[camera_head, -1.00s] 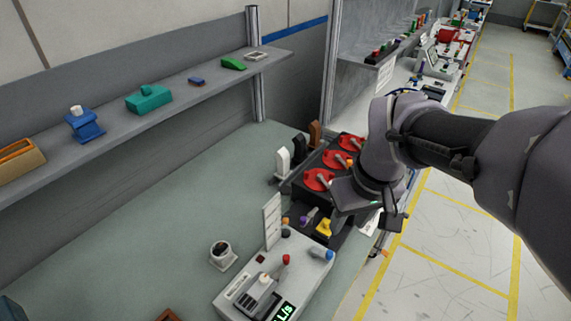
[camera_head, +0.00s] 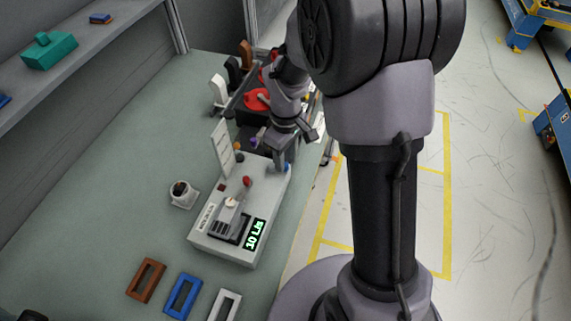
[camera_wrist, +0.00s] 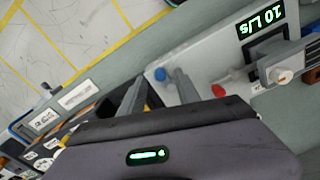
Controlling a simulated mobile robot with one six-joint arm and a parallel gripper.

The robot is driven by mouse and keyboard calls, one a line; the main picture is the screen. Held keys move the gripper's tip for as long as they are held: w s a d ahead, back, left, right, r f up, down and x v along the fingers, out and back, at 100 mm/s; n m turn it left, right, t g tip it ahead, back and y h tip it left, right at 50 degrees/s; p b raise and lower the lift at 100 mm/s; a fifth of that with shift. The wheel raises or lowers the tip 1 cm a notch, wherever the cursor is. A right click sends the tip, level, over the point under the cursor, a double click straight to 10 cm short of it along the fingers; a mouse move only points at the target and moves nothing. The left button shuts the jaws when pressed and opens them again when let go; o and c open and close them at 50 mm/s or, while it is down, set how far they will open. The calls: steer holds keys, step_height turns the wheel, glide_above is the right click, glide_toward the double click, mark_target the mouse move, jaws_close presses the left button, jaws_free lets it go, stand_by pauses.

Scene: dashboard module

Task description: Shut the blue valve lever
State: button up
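The light grey module (camera_head: 215,247) stands on the bench with a green "10 L/s" display (camera_head: 255,234). The blue end of the valve lever shows beside my fingers in the head view (camera_head: 288,168) and between my fingertips in the wrist view (camera_wrist: 160,74). The rest of the lever is mostly hidden. My gripper (camera_wrist: 158,82) is open, with one finger on each side of the blue end; I cannot tell whether they touch it. In the head view my gripper (camera_head: 285,160) is at the module's far right corner.
A red-tipped lever (camera_head: 247,182) stands on the module near my gripper. An upright white plate (camera_head: 222,148) is behind it. Black housing with red valves (camera_head: 257,99) lies beyond.

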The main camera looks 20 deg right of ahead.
steer(key=shift+f, duration=1.3)
steer(key=shift+c, duration=0.2)
jaws_close()
